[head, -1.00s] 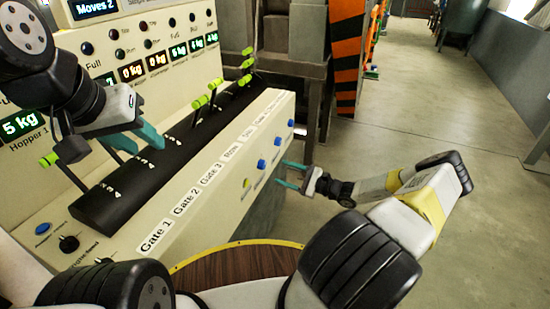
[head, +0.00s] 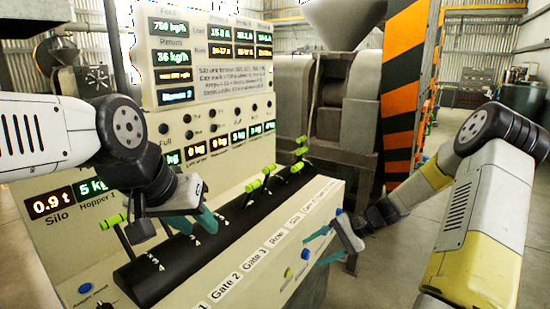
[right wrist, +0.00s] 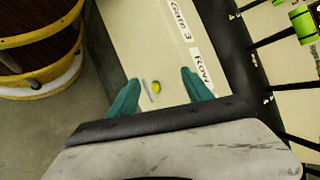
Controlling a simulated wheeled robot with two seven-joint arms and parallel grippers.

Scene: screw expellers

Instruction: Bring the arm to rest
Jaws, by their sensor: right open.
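My left gripper (head: 195,222) is in front of the console's lever row, its teal fingers apart with nothing seen between them. It overlaps the black lever strip (head: 150,278) in the picture; I cannot tell whether it touches. My right gripper (head: 322,246) is open and empty at the right end of the console's front ledge. In the right wrist view its teal fingers (right wrist: 160,95) stand apart, with a yellow button (right wrist: 155,87) seen between them. My right arm reaches in from the right, bent at an elbow high in the picture.
The console (head: 225,284) carries levers with green handles (head: 112,220), labelled gates and lit displays (head: 180,97). A blue button (head: 85,288) is at its left. A grey machine (head: 340,130) and an orange-black striped post (head: 402,85) stand behind. A round wooden-topped stand (right wrist: 35,45) shows in the right wrist view.

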